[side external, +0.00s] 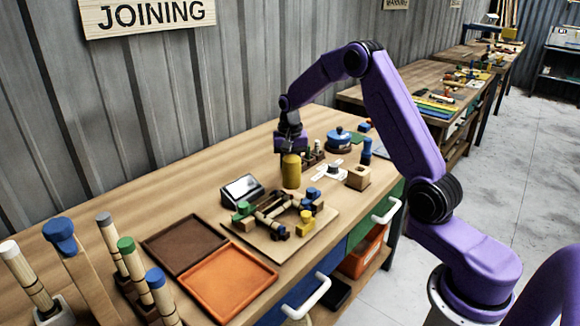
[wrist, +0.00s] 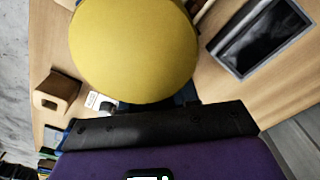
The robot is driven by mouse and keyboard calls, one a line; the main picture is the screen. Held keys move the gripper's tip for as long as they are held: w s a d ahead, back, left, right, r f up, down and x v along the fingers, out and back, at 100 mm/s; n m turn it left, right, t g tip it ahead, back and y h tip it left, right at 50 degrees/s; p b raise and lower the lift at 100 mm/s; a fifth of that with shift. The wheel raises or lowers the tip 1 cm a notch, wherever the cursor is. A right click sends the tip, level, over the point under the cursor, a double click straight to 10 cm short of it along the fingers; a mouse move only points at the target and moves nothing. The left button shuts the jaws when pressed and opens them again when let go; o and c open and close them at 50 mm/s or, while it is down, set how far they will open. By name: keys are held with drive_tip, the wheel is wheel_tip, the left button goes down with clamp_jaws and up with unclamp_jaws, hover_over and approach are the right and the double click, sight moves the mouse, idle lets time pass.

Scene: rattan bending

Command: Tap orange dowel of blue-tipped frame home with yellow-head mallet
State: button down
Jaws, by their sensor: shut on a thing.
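My gripper (side external: 291,148) is shut on the yellow-head mallet (side external: 291,171), above the bench behind the work board. The mallet's yellow head hangs below the jaws in the side view and fills the upper middle of the wrist view (wrist: 135,50). Its handle and my fingertips are mostly hidden. The blue-tipped frame (side external: 270,207) appears to be among the rattan pieces on the pale board (side external: 325,218), in front of the mallet and apart from it. Blue, green and yellow parts sit around these pieces. I cannot pick out the orange dowel.
A brown tray (side external: 185,243) and an orange tray (side external: 228,279) lie at front left. A wooden block (side external: 358,178) and a blue pot (side external: 339,138) stand right.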

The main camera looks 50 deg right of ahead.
drive_tip(key=shift+f, duration=1.75)
drive_tip(key=shift+r, duration=1.75)
drive_tip(key=shift+f, duration=0.1)
drive_tip(key=shift+f, duration=0.2)
drive_tip(key=shift+f, duration=1.75)
drive_tip(key=shift+r, duration=0.1)
drive_tip(key=shift+r, duration=1.7)
